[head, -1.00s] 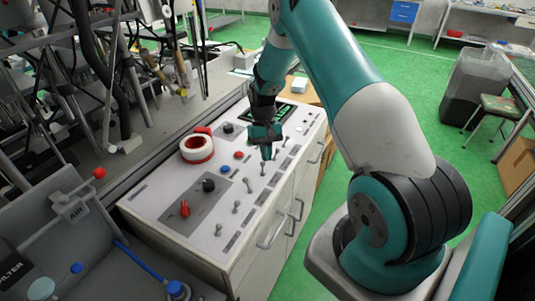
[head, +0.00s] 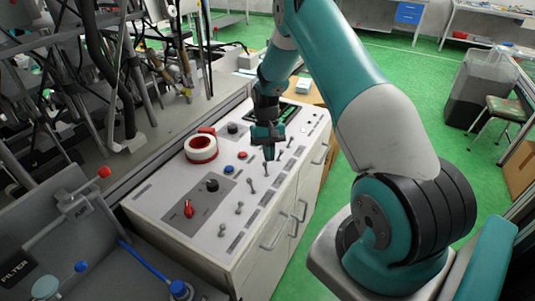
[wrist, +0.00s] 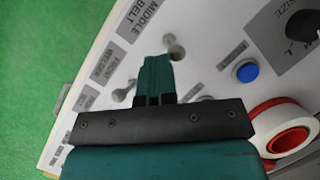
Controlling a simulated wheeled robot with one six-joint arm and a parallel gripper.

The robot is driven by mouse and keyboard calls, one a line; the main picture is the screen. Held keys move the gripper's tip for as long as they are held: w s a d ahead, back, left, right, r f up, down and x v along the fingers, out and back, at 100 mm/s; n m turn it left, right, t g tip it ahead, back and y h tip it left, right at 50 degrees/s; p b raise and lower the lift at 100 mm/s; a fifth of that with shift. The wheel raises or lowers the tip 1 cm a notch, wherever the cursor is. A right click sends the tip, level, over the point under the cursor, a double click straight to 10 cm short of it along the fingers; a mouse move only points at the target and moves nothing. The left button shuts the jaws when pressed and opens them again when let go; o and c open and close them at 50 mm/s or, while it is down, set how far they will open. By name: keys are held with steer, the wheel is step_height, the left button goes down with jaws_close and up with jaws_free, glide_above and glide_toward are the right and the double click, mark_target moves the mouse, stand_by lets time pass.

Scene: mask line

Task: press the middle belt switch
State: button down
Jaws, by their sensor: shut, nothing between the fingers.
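The middle belt switch (wrist: 176,48) is a small grey toggle beside the printed label "MIDDLE BELT" (wrist: 135,20) in the wrist view. In the head view it appears to be the grey toggle (head: 251,185) across from the blue button, one of a row along the panel. My gripper (head: 268,155) points down over this row, with its fingers shut and empty. In the wrist view the fingertips (wrist: 155,60) are just short of the middle belt switch, with a visible gap in the picture. Their height above the panel is hard to tell.
A blue button (wrist: 245,72) and a red-and-white tape roll (head: 201,149) are on the control panel (head: 150,203). A red knob (head: 189,209) and a black knob (head: 212,185) sit nearer. Another toggle (wrist: 127,91) is left of the fingers in the wrist view.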

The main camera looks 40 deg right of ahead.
steer(key=shift+s+d+f, duration=0.15)
steer(key=shift+s+f, duration=0.25)
steer(key=shift+s, duration=0.15)
steer(key=shift+d+r, duration=0.2)
steer(key=shift+d, duration=0.1)
steer(key=d+r, duration=0.2)
steer(key=d, duration=0.1)
steer(key=shift+d, duration=0.3)
steer(key=w+b+v, duration=0.1)
steer(key=v, duration=0.7)
steer(key=shift+w+a, duration=0.3)
steer(key=shift+w, duration=0.05)
steer(key=shift+r, duration=0.2)
